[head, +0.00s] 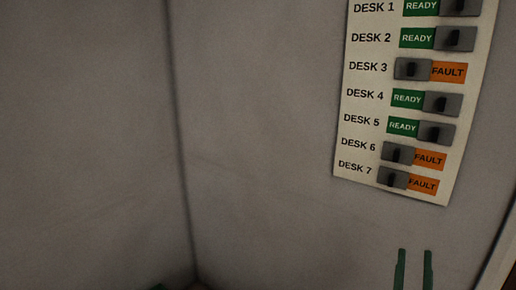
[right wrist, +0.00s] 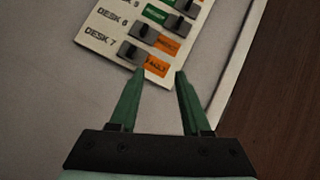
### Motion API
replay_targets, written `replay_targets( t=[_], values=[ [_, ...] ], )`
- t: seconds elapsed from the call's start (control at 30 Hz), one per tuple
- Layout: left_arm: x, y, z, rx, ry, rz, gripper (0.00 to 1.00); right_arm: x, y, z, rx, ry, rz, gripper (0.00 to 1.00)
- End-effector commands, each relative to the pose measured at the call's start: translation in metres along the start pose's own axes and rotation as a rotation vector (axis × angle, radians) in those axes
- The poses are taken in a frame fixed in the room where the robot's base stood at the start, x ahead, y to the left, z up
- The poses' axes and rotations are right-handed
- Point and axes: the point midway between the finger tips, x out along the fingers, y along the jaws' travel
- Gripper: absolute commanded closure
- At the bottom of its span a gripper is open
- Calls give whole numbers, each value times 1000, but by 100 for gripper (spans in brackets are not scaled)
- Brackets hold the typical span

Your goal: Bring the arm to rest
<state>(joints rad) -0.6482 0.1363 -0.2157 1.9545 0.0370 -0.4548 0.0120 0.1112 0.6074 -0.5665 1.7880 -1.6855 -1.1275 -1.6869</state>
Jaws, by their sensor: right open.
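My right gripper (head: 414,256) shows at the bottom right of the head view as two green fingertips, just below the desk panel. In the right wrist view my right gripper (right wrist: 161,73) is open, with nothing between its green fingers. Its tips point at the lower end of the panel, near the desk 7 row; whether they touch it I cannot tell. My left gripper is not in view.
A cream panel (head: 352,139) with slide switches hangs on a grey wall (head: 270,130). Desks 1, 2, 4 and 5 show green READY; desks 3, 6 and 7 show orange FAULT. A wall corner runs down left of centre. A brown surface (right wrist: 285,100) lies right.

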Motion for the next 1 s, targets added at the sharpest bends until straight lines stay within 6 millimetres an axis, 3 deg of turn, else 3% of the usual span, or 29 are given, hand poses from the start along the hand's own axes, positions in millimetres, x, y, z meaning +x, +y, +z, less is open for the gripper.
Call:
replay_targets(
  t=[0.03,0.17,0.27,0.4,0.5,0.7,1.0],
  values=[
    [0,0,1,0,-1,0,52,-12,6,-20,86,84,39,52],
    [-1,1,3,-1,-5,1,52,-40,18,-68,341,304,100,52],
    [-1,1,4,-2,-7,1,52,-74,27,-106,571,507,114,52],
    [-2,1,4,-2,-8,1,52,-142,40,-154,969,855,44,52],
    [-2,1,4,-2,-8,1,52,-198,46,-176,1271,1109,-96,52],
    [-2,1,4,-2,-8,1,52,-290,48,-185,1780,1495,-539,52],
    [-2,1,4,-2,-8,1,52,-365,39,-165,2231,1716,-1308,52]
  ],
)
